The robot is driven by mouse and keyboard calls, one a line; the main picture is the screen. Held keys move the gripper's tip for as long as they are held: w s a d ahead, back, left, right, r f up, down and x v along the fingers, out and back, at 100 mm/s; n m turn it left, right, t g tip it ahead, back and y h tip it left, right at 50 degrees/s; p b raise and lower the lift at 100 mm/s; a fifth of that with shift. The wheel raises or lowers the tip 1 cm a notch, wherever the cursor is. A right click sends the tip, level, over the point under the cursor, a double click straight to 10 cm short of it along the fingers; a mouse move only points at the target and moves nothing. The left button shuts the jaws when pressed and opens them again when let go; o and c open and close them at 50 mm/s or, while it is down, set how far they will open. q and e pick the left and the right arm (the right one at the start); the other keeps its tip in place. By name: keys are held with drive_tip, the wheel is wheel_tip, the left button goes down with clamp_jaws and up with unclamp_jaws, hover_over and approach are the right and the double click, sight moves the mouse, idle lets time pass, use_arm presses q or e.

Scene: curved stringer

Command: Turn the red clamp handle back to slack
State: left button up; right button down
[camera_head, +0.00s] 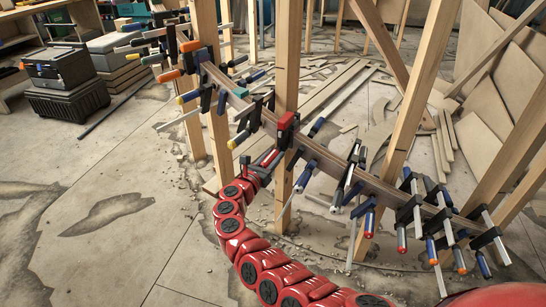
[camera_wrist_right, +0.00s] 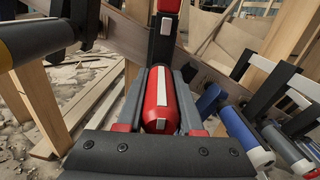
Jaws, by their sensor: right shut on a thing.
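The red clamp handle (camera_wrist_right: 158,104) with a white stripe fills the middle of the right wrist view. It lies lengthwise between the two grey fingers of my right gripper (camera_wrist_right: 160,85), which are shut on it. In the head view my right gripper (camera_head: 268,160) reaches up to the curved wooden stringer (camera_head: 330,160) from below. There the handle is mostly hidden between the fingers. The clamp's red and black head (camera_head: 286,125) sits on the stringer just above, and it also shows at the top of the wrist view (camera_wrist_right: 164,20). My left gripper is not in view.
Many other clamps with orange, yellow and blue handles line the stringer. A blue-handled clamp (camera_head: 305,178) stands close right of my gripper, and a yellow-handled one (camera_head: 239,140) close left. Upright timber posts (camera_head: 287,60) stand behind. Black cases (camera_head: 65,85) are far left.

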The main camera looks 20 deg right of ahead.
drive_tip(key=shift+n, duration=1)
drive_tip(key=shift+r+n+p, duration=0.15)
drive_tip(key=shift+n+p, duration=0.25)
drive_tip(key=shift+n, duration=0.4)
drive_tip(key=n+p, duration=0.2)
drive_tip(key=n, duration=0.2)
drive_tip(key=shift+n, duration=0.3)
drive_tip(key=n+p, duration=0.3)
drive_tip(key=n, duration=0.2)
drive_tip(key=shift+n, duration=0.3)
drive_tip(key=n+p, duration=0.2)
drive_tip(key=n, duration=0.2)
drive_tip(key=n+p, duration=0.1)
drive_tip(key=n, duration=0.2)
drive_tip(key=n+p, duration=0.1)
drive_tip(key=n, duration=0.3)
drive_tip(key=shift+n, duration=0.3)
drive_tip(key=n, duration=0.2)
drive_tip(key=shift+n, duration=0.8)
drive_tip(key=shift+n+b, duration=0.55)
drive_tip(key=shift+n, duration=1.25)
